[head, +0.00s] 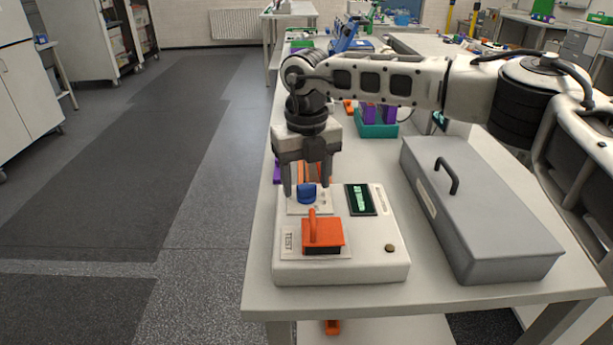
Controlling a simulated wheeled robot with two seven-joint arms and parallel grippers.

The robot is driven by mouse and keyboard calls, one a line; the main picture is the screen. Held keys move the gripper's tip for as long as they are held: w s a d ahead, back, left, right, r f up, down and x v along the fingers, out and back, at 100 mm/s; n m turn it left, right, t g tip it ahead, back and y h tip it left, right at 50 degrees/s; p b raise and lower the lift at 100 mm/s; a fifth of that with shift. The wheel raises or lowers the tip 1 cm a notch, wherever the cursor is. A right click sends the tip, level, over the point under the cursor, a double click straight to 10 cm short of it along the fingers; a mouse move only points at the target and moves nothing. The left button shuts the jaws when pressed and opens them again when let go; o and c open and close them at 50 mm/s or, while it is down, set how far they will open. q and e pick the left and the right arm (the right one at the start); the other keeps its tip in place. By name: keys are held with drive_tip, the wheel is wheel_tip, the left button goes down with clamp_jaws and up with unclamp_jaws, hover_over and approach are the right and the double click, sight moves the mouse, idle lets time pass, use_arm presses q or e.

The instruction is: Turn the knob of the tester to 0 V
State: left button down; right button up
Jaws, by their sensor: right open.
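The tester (373,262) is a pale box near the front left of the bench. Its blue knob (307,194) sits on a light plate at the back left of the top. A dark display with green characters (361,200) is right of the knob; I cannot read it surely. An orange lever or switch (322,233) is in front of the knob, beside the label TEST. My right gripper (306,191) points down over the knob, open, with its fingers on either side of it. I cannot tell whether the fingers touch the knob. My left gripper is not in view.
A grey lidded case (490,222) with a dark handle lies right of the tester. A teal bin (377,130) with purple items stands behind. An orange object is partly hidden behind my gripper. The bench's left edge is close to the tester; the floor (205,170) beyond is clear.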

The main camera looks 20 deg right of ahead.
drive_tip(key=c, duration=1)
drive_tip(key=shift+n, duration=0.3)
drive_tip(key=n, duration=0.3)
drive_tip(key=shift+n, duration=2.1)
drive_tip(key=o, duration=1)
